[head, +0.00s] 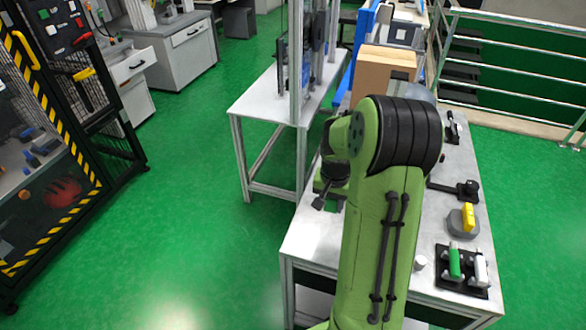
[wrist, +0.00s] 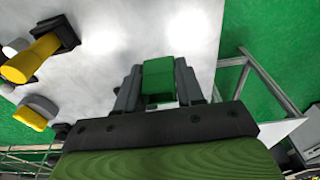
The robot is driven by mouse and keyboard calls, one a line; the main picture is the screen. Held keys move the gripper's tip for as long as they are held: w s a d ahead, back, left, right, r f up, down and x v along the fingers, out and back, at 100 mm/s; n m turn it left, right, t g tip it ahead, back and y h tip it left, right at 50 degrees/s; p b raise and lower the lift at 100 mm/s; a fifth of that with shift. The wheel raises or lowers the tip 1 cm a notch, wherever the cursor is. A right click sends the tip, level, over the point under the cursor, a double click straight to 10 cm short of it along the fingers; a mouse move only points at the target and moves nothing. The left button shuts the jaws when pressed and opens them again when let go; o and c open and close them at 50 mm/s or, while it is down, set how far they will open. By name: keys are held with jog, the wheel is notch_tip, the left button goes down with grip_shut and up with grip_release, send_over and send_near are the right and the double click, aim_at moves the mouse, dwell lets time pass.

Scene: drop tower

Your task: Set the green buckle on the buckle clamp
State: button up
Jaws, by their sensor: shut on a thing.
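My gripper (wrist: 159,88) is shut on the green buckle (wrist: 158,78), a green block that shows between the two grey fingers in the wrist view. Its lower part is hidden by the gripper body. In the head view my gripper (head: 329,200) is at the left edge of the near grey table, left of my arm; the buckle cannot be made out there. I cannot tell for sure which fixture is the buckle clamp. A black clamp-like fixture (head: 467,189) with a bar stands at the table's right side, apart from my gripper.
On the near table (head: 305,240) stand a yellow piece on a grey base (head: 467,219), a black holder (head: 462,286) with green and white pieces, and another black fixture (head: 452,129). A cardboard box (head: 382,72) stands behind. A second table (head: 262,103) is at the back left.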

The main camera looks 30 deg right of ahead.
jog(key=w+a+f+n+p, duration=0.2)
jog(key=a+n, duration=0.1)
jog(key=a, duration=0.4)
jog(key=w+a+f+n+p, duration=0.1)
jog(key=w+a+n+p, duration=0.1)
jog(key=a, duration=0.6)
jog(key=w+a+f+n+y+p, duration=0.1)
jog(key=w+a+f+n+p, duration=0.1)
jog(key=a+n, duration=0.3)
jog(key=a+p, duration=0.1)
jog(key=a, duration=0.2)
jog(key=shift+w+a+f+t, duration=0.15)
jog(key=shift+f+t, duration=0.15)
jog(key=shift+f, duration=0.05)
